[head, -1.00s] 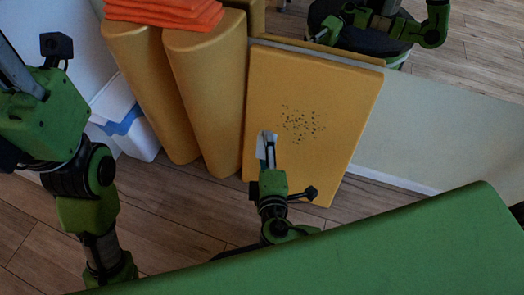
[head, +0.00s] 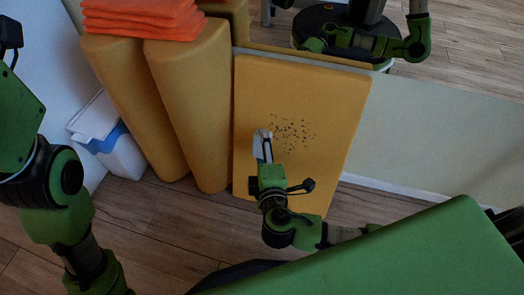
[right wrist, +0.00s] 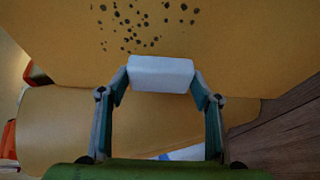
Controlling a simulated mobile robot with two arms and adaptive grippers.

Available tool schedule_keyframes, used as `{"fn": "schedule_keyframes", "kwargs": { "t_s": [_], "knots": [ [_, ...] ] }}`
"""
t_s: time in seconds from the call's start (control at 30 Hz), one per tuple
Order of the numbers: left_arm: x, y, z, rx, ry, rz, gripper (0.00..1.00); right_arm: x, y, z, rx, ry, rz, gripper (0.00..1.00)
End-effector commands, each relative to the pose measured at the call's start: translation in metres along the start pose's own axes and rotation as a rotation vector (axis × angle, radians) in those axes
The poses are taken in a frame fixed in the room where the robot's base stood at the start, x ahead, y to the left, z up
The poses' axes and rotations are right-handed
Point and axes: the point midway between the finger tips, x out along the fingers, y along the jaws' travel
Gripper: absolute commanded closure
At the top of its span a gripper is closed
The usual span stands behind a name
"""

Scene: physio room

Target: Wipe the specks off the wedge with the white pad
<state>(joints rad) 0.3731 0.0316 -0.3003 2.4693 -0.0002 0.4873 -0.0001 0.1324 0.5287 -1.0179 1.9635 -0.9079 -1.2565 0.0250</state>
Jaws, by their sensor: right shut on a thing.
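The wedge (head: 270,85) is a yellow-orange slab leaning upright in the middle of the head view. A cluster of dark specks (head: 293,130) lies on its face; the specks also show at the top of the right wrist view (right wrist: 140,22). My right gripper (head: 263,150) is shut on the white pad (right wrist: 160,73), which spans its two fingertips. The pad is in front of the wedge face, left of and slightly below the specks in the head view. I cannot tell whether it touches the wedge. My left arm is at the left edge; its gripper is outside the frame.
Yellow rolls (head: 190,100) stand left of the wedge, with orange folded cloths (head: 140,18) on top. A white and blue box (head: 108,135) is on the floor at left. A green padded top (head: 400,250) fills the lower right. Wooden floor (head: 150,220) shows between.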

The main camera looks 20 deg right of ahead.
Motion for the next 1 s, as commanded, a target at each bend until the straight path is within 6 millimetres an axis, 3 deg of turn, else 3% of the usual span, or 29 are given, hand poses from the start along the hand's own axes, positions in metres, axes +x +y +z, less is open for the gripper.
{"fn": "schedule_keyframes", "kwargs": {
  "t_s": [1.0],
  "knots": [
    [-0.001, 0.0, 0.0, 0.0, -0.001, 0.001, 0.6, 0.011, 0.0, 0.005, 0.0, 0.0, 0.0, 0.59]
  ]
}}
